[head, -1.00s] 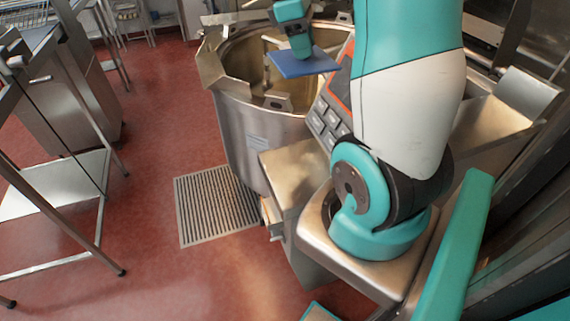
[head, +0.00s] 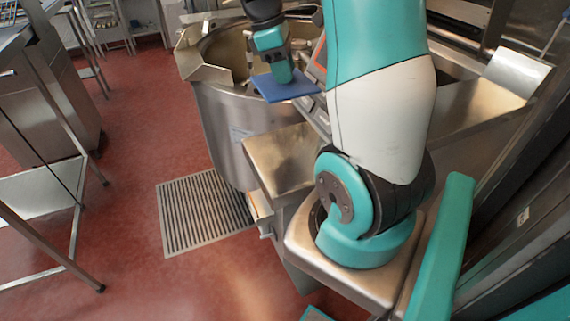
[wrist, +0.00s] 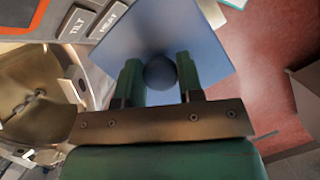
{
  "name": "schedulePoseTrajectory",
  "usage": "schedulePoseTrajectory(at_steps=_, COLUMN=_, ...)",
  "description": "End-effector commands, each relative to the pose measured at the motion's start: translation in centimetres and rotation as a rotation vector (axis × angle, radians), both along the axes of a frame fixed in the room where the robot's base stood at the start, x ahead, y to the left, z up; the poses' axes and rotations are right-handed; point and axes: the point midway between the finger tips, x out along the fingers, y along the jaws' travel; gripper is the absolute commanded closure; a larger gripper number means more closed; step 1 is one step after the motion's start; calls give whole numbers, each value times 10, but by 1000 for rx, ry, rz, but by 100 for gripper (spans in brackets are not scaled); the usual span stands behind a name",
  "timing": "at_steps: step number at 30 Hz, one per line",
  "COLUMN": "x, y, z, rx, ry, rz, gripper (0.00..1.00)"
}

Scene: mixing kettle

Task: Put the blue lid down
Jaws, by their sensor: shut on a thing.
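The blue lid (head: 286,88) is a flat square plate with a round knob. My gripper (head: 284,78) is shut on it and holds it up near the right front rim of the steel mixing kettle (head: 235,125). In the wrist view my gripper (wrist: 160,80) has its two green fingers on either side of the dark round knob, with the blue lid (wrist: 165,30) spread out beyond them. The kettle's open bowl shows at the left of the wrist view (wrist: 35,85). My arm hides part of the area to the right of the lid.
A flat steel housing top (head: 285,158) lies in front of the kettle. The kettle's button panel (wrist: 95,20) is close beside the lid. A floor grate (head: 205,212) and open red floor lie to the left. A steel table (head: 45,195) stands further left.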

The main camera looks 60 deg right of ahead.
Motion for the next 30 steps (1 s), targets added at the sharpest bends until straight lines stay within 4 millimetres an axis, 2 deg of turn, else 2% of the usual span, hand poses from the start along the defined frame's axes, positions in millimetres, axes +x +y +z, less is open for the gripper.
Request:
schedulePoseTrajectory(at_steps=5, x=-1, y=0, z=-30, rx=3, ry=6, rz=0, gripper=89)
schedulePoseTrajectory(at_steps=15, x=-2, y=1, z=-123, rx=4, ry=8, rz=-1, gripper=89)
schedulePoseTrajectory(at_steps=18, x=-1, y=1, z=-145, rx=4, ry=6, rz=0, gripper=89)
schedulePoseTrajectory(at_steps=26, x=-1, y=0, z=-172, rx=1, ry=3, rz=0, gripper=89)
schedulePoseTrajectory(at_steps=30, x=-1, y=0, z=-192, rx=1, ry=4, rz=-1, gripper=89)
